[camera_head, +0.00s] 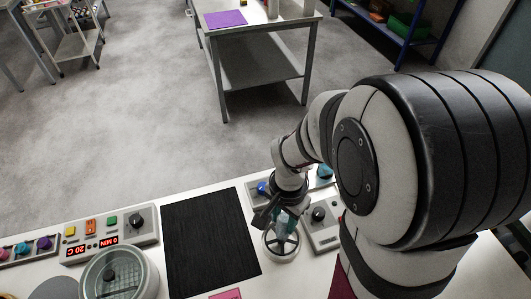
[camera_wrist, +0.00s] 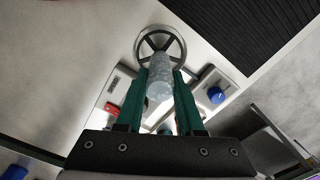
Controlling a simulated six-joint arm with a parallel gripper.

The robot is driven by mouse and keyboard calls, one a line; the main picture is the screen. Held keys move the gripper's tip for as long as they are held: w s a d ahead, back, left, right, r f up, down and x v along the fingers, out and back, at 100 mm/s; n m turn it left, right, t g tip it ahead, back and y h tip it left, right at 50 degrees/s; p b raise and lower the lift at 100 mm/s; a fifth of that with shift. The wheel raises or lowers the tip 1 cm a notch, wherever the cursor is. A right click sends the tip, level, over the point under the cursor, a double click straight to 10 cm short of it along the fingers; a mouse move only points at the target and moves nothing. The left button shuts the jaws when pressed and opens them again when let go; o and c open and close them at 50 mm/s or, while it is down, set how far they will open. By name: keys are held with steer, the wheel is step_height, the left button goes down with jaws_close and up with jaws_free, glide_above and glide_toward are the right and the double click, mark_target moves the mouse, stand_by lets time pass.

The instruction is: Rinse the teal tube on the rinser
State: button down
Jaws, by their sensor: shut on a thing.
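My gripper (camera_head: 279,213) is shut on a translucent, pale teal-grey tube (camera_wrist: 160,78), whose body shows between the two dark green fingers in the wrist view. In the head view the tube (camera_head: 286,222) shows as a small pale teal shape below the gripper. The rinser (camera_head: 281,246) is a round metal ring with spokes on the bench; it also shows in the wrist view (camera_wrist: 178,47). The tube's far end overlaps the ring in both views. I cannot tell whether they touch.
A black ribbed mat (camera_head: 210,240) lies left of the rinser. A grey control box with a black knob (camera_head: 318,214) stands close on its right. A blue knob (camera_head: 262,188) is behind. A control panel (camera_head: 110,233) and a round lidded vessel (camera_head: 118,276) are further left.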

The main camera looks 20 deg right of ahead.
mark_target(283, 226)
steer(key=shift+f, duration=1)
steer(key=shift+f, duration=0.85)
stand_by(1.6)
steer(key=shift+r, duration=0.1)
stand_by(1.2)
steer(key=shift+r, duration=1.85)
steer(key=shift+r, duration=1.4)
